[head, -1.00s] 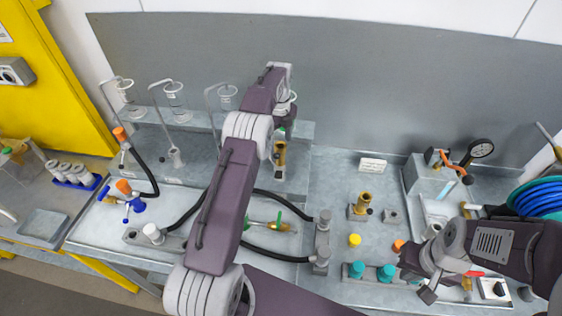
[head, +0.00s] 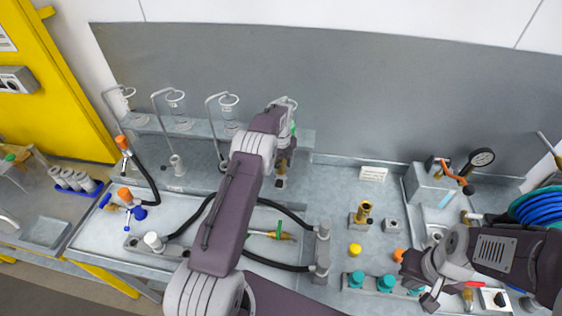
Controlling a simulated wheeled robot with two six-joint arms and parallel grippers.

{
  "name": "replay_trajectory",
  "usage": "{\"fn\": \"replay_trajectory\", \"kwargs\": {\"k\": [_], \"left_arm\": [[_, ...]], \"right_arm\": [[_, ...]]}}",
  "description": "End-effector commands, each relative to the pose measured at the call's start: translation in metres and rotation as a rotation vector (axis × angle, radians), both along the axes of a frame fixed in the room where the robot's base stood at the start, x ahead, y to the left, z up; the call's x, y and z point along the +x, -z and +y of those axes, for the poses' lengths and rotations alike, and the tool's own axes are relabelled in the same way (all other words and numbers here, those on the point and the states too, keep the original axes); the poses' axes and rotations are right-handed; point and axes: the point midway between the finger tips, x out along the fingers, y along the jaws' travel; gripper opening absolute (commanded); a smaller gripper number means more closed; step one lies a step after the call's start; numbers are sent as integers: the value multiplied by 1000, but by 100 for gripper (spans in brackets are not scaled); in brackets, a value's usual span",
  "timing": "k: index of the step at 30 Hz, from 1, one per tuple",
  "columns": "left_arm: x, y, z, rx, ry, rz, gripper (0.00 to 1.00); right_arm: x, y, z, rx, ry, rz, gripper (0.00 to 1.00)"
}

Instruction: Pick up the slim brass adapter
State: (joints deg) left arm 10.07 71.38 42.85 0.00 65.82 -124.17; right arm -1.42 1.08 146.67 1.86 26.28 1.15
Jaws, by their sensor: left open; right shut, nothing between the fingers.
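A slim brass piece (head: 282,167) stands upright at the back, just right of the glassware row, on a small grey base; it may be the slim adapter. A wider brass piece (head: 364,211) stands upright in a grey block to the right. My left gripper (head: 291,140) is open near the slim brass piece. The forearm and wrist largely hide its fingers, so I cannot tell whether they touch it. My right gripper (head: 432,300) is shut and empty at the front right, near the teal-capped rail.
Black hoses (head: 283,213) and a green-and-brass fitting (head: 270,235) lie under my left arm. Teal caps (head: 386,283), a yellow cap (head: 355,250) and an orange cap (head: 398,255) sit at the front right. A pressure gauge (head: 482,158) stands at the back right. Clear glassware (head: 176,105) stands at the back left.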

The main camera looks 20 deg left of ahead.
Motion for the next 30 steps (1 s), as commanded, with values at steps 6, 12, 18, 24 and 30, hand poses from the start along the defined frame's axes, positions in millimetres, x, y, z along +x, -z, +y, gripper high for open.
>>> {"fn": "replay_trajectory", "kwargs": {"k": [6,12,18,24,30], "left_arm": [[0,6,0,1,0,-1,64],[0,6,0,1,0,-1,22],[0,5,0,0,0,-2,0],[1,3,0,1,0,-3,0],[2,-21,0,1,0,-7,0]], "right_arm": [[0,-1,0,0,0,0,0],[0,-1,0,0,0,0,0],[0,-1,0,0,0,0,0],[0,1,0,0,0,0,0],[0,15,0,0,0,0,0]]}}
